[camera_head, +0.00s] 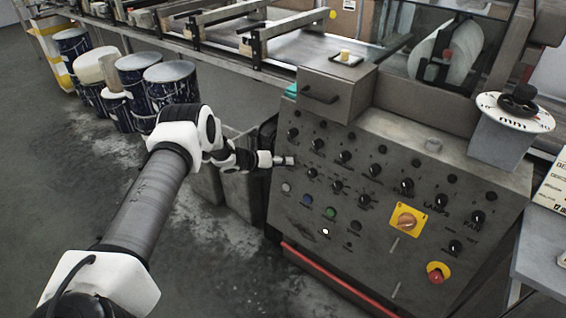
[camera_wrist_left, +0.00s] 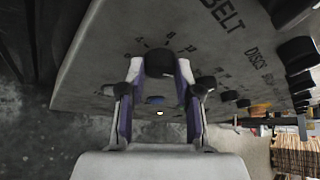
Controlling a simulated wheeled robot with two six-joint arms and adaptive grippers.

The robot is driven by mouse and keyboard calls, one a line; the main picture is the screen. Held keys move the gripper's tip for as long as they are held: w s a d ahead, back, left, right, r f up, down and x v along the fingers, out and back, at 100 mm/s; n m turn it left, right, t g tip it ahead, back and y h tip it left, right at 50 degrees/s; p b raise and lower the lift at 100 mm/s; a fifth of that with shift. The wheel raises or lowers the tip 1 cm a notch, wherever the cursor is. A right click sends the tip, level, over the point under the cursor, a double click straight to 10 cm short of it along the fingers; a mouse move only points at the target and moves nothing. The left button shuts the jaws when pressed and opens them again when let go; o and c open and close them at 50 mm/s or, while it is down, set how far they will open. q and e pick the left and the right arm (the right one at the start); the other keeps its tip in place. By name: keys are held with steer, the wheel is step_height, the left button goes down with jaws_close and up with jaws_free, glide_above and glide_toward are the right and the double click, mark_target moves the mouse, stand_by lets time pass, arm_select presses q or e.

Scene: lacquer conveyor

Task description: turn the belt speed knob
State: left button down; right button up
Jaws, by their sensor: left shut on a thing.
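The belt speed knob is a dark round knob (camera_wrist_left: 159,62) on the grey panel in the left wrist view, with scale numbers around it and the word BELT printed to its upper right. My left gripper (camera_wrist_left: 160,72) is shut on this knob, one finger on each side. In the head view my left gripper (camera_head: 289,160) reaches in from the left and meets the upper left part of the control panel (camera_head: 410,150). There the gripper hides the knob. My right gripper is in neither view.
Other black knobs (camera_head: 345,157) sit close by on the panel. Coloured buttons (camera_head: 330,213), a yellow-plated switch (camera_head: 407,221) and a red stop button (camera_head: 437,274) are lower down. A box with a handle (camera_head: 335,95) stands on top. Blue drums (camera_head: 170,85) stand at the left.

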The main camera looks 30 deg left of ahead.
arm_select(q)
steer(key=c, duration=0.8)
jaws_free()
steer(key=v, duration=1.1)
steer(key=shift+s+r, duration=0.2)
steer(key=shift+s, duration=0.15)
steer(key=shift+a, duration=0.15)
